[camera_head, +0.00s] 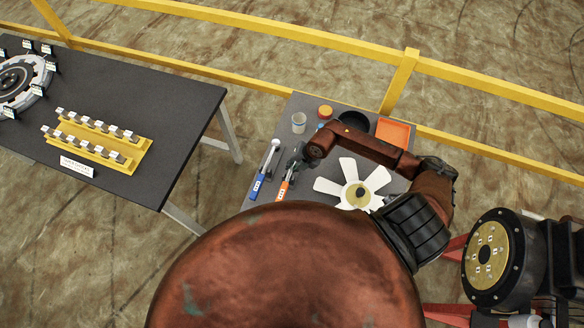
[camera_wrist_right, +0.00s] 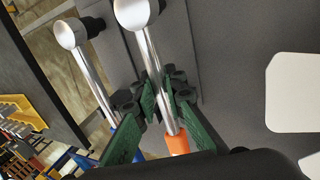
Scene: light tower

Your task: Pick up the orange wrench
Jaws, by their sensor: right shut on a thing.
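The orange wrench (camera_head: 283,190) lies on the small grey table, its orange handle toward the near edge. In the right wrist view its silver shaft (camera_wrist_right: 151,62) runs between my green finger pads and its orange handle (camera_wrist_right: 177,142) shows below them. My right gripper (camera_head: 293,164) is over the wrench's upper part in the head view, hiding its head. In the wrist view my right gripper (camera_wrist_right: 168,105) is shut on the shaft. I cannot tell whether the wrench is lifted clear of the table. My left gripper is not in view.
A blue-handled wrench (camera_head: 257,187) lies just left of the orange one. A white fan (camera_head: 325,186) lies to the right. A cup (camera_head: 299,123), a black bowl (camera_head: 354,118) and an orange tray (camera_head: 393,130) stand behind. A dark table (camera_head: 180,100) is at left; a yellow railing (camera_head: 300,35) runs behind.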

